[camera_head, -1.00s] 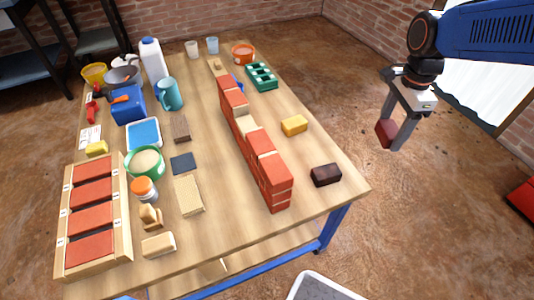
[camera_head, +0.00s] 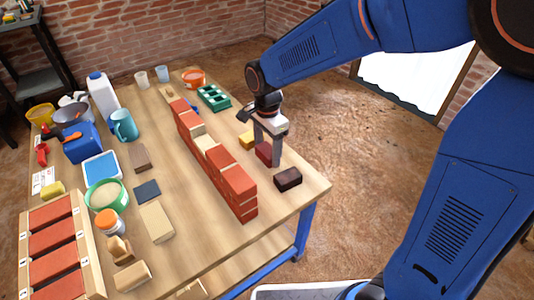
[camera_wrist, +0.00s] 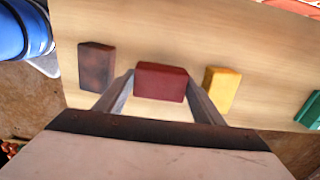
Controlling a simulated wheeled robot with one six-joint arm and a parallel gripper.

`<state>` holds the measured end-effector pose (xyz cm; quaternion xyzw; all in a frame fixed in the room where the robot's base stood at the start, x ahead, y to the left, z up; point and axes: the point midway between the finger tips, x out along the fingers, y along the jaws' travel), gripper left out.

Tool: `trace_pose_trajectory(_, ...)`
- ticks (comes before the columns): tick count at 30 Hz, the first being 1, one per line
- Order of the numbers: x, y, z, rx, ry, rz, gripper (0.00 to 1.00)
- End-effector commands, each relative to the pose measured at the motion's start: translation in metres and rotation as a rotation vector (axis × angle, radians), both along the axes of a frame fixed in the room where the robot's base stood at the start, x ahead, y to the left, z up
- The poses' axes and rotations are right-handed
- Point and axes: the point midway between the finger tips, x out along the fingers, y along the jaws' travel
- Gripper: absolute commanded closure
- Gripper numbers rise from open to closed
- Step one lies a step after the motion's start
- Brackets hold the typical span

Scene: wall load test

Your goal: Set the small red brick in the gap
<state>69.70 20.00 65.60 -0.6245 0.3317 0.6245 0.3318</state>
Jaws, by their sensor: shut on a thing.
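My gripper (camera_head: 266,150) is shut on the small red brick (camera_head: 264,154), a dark red block. In the wrist view the brick (camera_wrist: 161,82) sits between the two grey fingers. It is at the table's right side, between a yellow block (camera_head: 246,139) and a dark brown block (camera_head: 288,179); I cannot tell its exact height above the table. The red brick wall (camera_head: 236,185) runs along the table to the left of my gripper. Its top is uneven, with a lower stretch showing a pale block (camera_head: 205,143) near the middle.
On the wooden table (camera_head: 185,235), a tray of red bricks (camera_head: 55,240), a green tub (camera_head: 106,195), a teal mug (camera_head: 124,126) and a white bottle (camera_head: 102,97) stand left of the wall. A green crate (camera_head: 213,97) lies beyond the yellow block.

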Motion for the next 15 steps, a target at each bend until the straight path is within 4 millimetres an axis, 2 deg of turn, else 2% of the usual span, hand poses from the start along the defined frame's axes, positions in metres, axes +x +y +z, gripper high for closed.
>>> trace_pose_trajectory(3, 0.000, 0.000, -0.014, -0.001, 0.002, 0.000, 0.56)
trace_pose_trajectory(14, 0.000, 0.000, -0.017, 0.000, 0.000, 0.000, 0.56)
trace_pose_trajectory(15, 0.000, 0.000, -0.018, 0.000, 0.000, 0.000, 0.35)
